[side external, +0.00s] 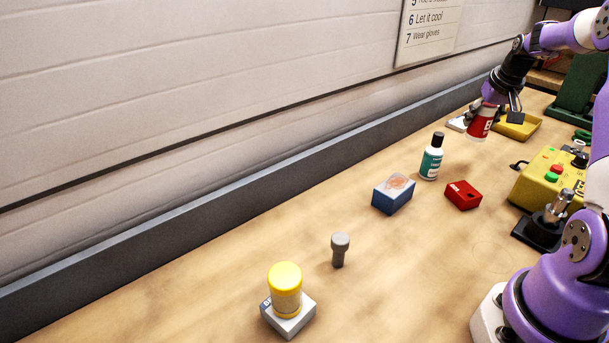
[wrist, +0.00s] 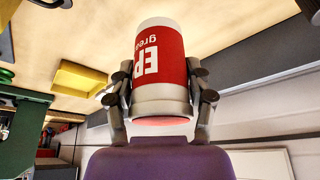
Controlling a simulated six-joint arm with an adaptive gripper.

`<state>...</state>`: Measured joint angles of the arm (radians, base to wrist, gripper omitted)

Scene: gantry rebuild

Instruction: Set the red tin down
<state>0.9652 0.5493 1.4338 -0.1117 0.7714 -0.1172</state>
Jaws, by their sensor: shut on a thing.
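The red tin (side external: 481,122), with white ends and white lettering on a red label, is at the far end of the bench in the side view. My gripper (side external: 492,107) is shut on it. In the wrist view the tin (wrist: 160,60) sits between the two fingers of my gripper (wrist: 160,82), one on each side of it. No clear contact shadow shows under the tin, and I cannot tell how far it is from the bench top (side external: 420,255).
A yellow tray (side external: 524,130) lies just behind the tin. A white-and-teal bottle (side external: 431,160), a blue box (side external: 393,198) and a red block (side external: 463,195) stand nearer. A yellow control box (side external: 545,185) is at right.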

